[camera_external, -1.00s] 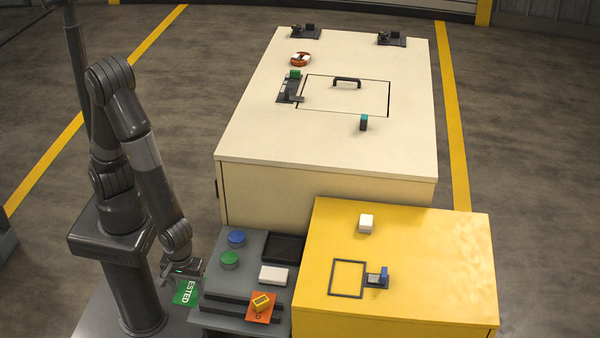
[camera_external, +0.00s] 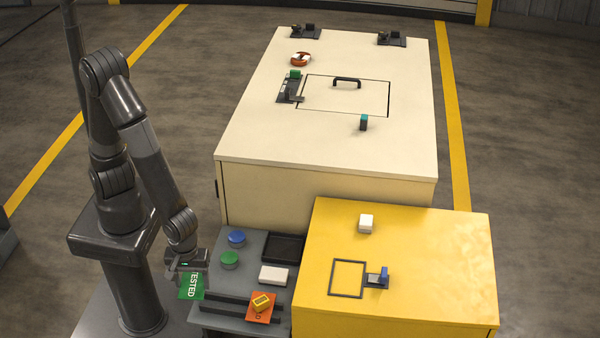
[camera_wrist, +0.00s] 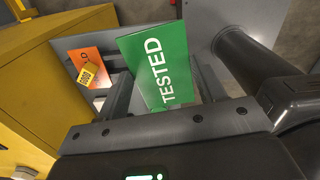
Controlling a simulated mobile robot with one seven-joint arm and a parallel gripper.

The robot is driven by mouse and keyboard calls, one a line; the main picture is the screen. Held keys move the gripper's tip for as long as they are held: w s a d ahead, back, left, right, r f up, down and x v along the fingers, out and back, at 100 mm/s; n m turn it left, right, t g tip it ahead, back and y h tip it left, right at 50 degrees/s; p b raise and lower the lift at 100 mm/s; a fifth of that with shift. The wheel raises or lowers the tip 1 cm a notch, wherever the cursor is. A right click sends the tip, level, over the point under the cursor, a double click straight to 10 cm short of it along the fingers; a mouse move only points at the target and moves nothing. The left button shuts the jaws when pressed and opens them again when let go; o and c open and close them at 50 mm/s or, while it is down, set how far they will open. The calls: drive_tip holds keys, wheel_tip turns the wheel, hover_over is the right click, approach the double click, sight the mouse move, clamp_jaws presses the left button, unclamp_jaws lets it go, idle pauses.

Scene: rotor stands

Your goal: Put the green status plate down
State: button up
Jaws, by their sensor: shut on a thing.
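The green status plate (camera_external: 191,285) reads "TESTED" in white and is held in my gripper (camera_external: 187,268) near the left edge of the grey tray bench. In the wrist view the green plate (camera_wrist: 158,66) stands out between the fingers of my gripper (camera_wrist: 160,95), which is shut on its near edge. The plate looks raised and tilted. Whether its lower edge touches anything is hard to tell. The grey bench (camera_external: 218,318) has dark slots along its front.
On the bench are an orange plate (camera_external: 260,313) with a yellow padlock (camera_external: 262,301), a white block (camera_external: 273,276), a blue button (camera_external: 236,238) and a green button (camera_external: 229,259). A yellow cabinet (camera_external: 430,260) stands to the right, a cream cabinet (camera_external: 250,140) behind.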

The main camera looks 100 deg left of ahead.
drive_tip(key=w+a+r+n, duration=0.5)
drive_tip(key=w+a+r, duration=0.1)
drive_tip(key=w+a, duration=0.6)
drive_tip(key=w+a+r+n, duration=0.2)
drive_tip(key=a+r, duration=0.2)
drive_tip(key=a, duration=0.5)
drive_tip(key=w+a+r+n, duration=0.2)
drive_tip(key=a+r+n, duration=0.1)
drive_tip(key=a, duration=0.7)
drive_tip(key=w+a+r+n, duration=0.2)
drive_tip(key=a+r, duration=0.4)
drive_tip(key=a, duration=0.4)
drive_tip(key=shift+a+n, duration=0.2)
drive_tip(key=shift+n, duration=0.3)
drive_tip(key=s+a+r+n, duration=0.2)
drive_tip(key=a+r, duration=0.1)
drive_tip(key=a, duration=0.3)
drive_tip(key=s+a+r+n, duration=0.1)
drive_tip(key=s+a+r, duration=0.2)
drive_tip(key=a, duration=0.2)
hover_over(277, 117)
wheel_tip(277, 117, down, 7)
drive_tip(key=shift+d+r, duration=0.1)
drive_tip(key=shift+d, duration=0.05)
drive_tip(key=shift+a+f, duration=0.3)
wheel_tip(277, 117, down, 4)
drive_tip(key=shift+r, duration=0.1)
